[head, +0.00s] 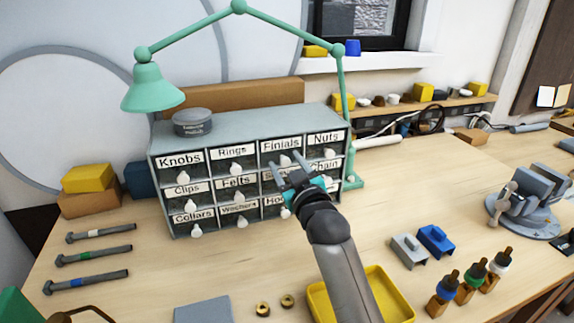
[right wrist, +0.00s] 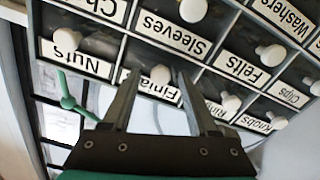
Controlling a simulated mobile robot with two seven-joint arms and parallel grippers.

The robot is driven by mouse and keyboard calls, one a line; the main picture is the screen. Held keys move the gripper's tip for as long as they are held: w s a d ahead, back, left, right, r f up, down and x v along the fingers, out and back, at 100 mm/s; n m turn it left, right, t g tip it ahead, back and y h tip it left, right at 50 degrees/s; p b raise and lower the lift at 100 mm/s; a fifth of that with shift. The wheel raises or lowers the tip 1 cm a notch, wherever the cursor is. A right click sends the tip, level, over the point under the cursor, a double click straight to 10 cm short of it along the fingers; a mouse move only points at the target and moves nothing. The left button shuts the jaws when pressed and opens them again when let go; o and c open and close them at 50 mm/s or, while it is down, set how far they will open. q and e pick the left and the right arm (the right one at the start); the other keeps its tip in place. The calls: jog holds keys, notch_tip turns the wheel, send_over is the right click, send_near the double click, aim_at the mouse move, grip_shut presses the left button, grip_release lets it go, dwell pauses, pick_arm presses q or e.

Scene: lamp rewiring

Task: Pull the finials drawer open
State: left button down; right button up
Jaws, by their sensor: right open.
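The finials drawer (head: 281,144) is in the top row of the grey drawer cabinet (head: 235,121), between Rings and Nuts. It looks shut, flush with its neighbours. Its white knob (right wrist: 160,75) shows in the right wrist view, between the two fingertips. The finials label is partly covered by the fingers in that view. My right gripper (head: 286,163) is open in front of the cabinet, its fingers pointing at the finials drawer. I cannot tell whether the fingers touch the knob. My left gripper is not in view.
A green lamp (head: 155,90) arches over the cabinet, and a round tin (head: 193,122) stands on top. White knobs of the neighbouring drawers stick out close by. A yellow tray (head: 385,285) lies under my right arm.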

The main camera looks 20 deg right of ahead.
jog(key=shift+c, duration=0.3)
grip_shut()
dwell(1.0)
